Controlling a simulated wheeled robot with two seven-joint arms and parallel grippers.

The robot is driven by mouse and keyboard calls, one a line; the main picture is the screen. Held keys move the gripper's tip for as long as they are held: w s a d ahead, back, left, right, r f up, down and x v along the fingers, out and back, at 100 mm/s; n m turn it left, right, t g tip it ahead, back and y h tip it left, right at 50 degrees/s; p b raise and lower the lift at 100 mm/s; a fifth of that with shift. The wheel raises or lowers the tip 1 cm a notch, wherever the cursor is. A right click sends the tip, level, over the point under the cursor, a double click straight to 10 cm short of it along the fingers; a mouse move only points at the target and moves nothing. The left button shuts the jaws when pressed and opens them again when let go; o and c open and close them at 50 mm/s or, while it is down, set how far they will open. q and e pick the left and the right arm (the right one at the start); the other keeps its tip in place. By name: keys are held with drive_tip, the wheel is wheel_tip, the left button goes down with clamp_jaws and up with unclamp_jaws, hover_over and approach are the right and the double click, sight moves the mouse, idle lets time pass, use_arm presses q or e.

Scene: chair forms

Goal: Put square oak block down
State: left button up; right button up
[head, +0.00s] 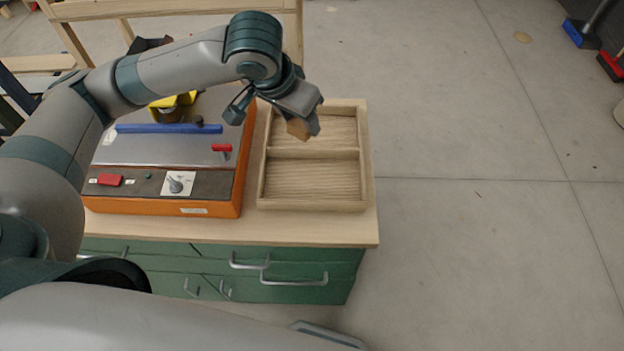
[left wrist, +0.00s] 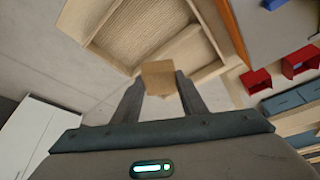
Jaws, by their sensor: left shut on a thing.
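The square oak block (left wrist: 159,76) is between the two fingers of my left gripper (left wrist: 160,92) in the left wrist view. In the head view the block (head: 297,129) shows as a small brown piece at the tips of my left gripper (head: 304,125), partly covered by the fingers. The gripper is shut on it. It is over the far compartment of a wooden tray (head: 263,181), near the tray's divider. The tray also shows in the left wrist view (left wrist: 196,74). Its near compartment is empty. My right gripper is in neither view.
The tray stands on a wooden worktop (head: 300,229) above green drawers (head: 290,268). An orange machine (head: 170,208) with a grey top, a blue bar (head: 168,128) and red parts stands left of the tray. Open concrete floor lies to the right.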

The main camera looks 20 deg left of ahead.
use_arm(q)
drive_tip(key=s+d+f+m+g+h, duration=0.3)
drive_tip(key=s+d+m, duration=0.5)
drive_tip(key=s+m, duration=0.3)
drive_tip(key=shift+s+d+f+p, duration=0.3)
drive_tip(key=shift+d+p, duration=0.1)
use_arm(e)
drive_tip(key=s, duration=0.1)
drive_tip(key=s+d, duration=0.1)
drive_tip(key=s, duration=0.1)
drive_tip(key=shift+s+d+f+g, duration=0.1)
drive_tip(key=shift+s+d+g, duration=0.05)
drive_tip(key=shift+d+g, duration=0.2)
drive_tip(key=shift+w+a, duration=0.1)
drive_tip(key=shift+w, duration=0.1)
